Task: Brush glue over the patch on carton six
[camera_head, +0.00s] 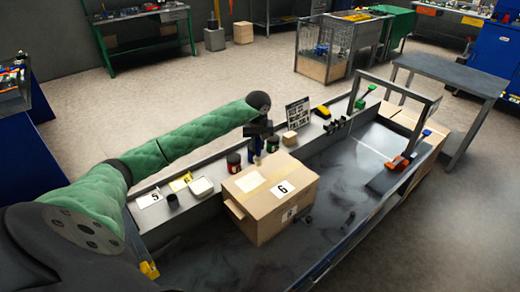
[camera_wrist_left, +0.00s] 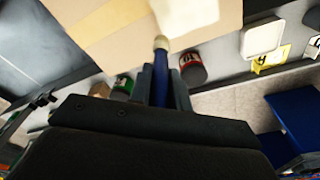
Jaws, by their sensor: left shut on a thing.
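The cardboard carton marked 6 (camera_head: 262,221) stands in the grey trough. A pale patch (camera_head: 250,181) lies on its top beside the 6 label (camera_head: 283,187). My left gripper (camera_head: 257,146) is behind the carton, above the ledge. In the left wrist view the gripper (camera_wrist_left: 160,85) is shut on a blue-handled brush (camera_wrist_left: 160,78) with a pale tip. The tip overlaps the carton's edge (camera_wrist_left: 115,20) in that view, near the white patch (camera_wrist_left: 185,12). I cannot tell if it touches. My right gripper is out of view.
A dark jar with a red label (camera_head: 234,163) and a green-labelled jar (camera_wrist_left: 123,85) flank the brush. A white dish (camera_head: 202,187), a 5 card (camera_head: 150,199) and a small wooden block (camera_head: 290,138) sit on the ledge. An orange-handled tool (camera_head: 400,163) lies at right.

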